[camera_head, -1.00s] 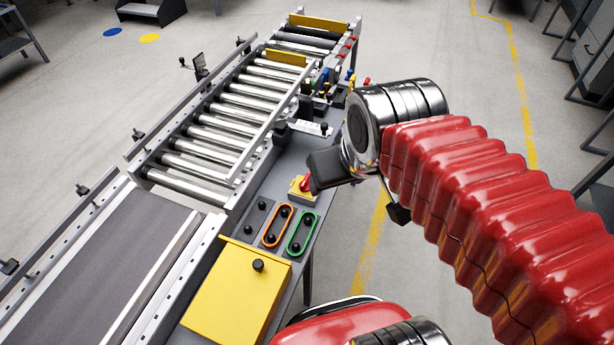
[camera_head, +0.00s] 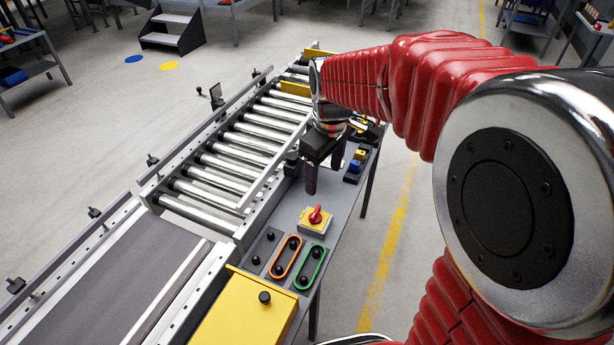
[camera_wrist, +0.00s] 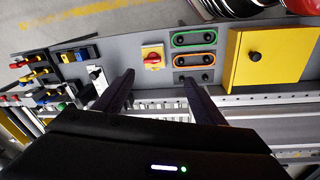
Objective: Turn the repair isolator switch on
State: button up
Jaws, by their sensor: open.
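The isolator switch (camera_head: 316,217) is a red rotary handle on a square yellow plate, set on the grey bench strip beside the roller conveyor. It also shows in the wrist view (camera_wrist: 153,57), where its red handle lies roughly along the picture's width. I cannot read any on or off marking. My gripper (camera_head: 324,177) is open and empty, with its fingers pointing down, above the bench and farther from my body than the switch. In the wrist view the switch appears beyond the gap between the two fingertips (camera_wrist: 158,79). The fingers look apart from the switch.
Orange-ringed (camera_head: 285,257) and green-ringed (camera_head: 310,266) button pairs sit just nearer than the switch, with a yellow box (camera_head: 240,310) beyond them toward me. The roller conveyor (camera_head: 240,150) runs on the left. Coloured blocks (camera_wrist: 38,75) and a white panel (camera_wrist: 97,78) lie farther along the bench.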

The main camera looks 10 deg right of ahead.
aim_at(316, 212)
jog(key=w+f+n+g, duration=0.1)
jog(key=w+f+n, duration=0.2)
jog(key=w+f, duration=0.3)
notch_tip(316, 212, down, 2)
jog(key=shift+w+f+g, duration=0.1)
jog(key=shift+w+g, duration=0.2)
jog(key=shift+w, duration=0.1)
jog(key=shift+f, duration=0.1)
notch_tip(316, 212, down, 14)
jog(key=shift+r, duration=0.2)
dwell(0.4)
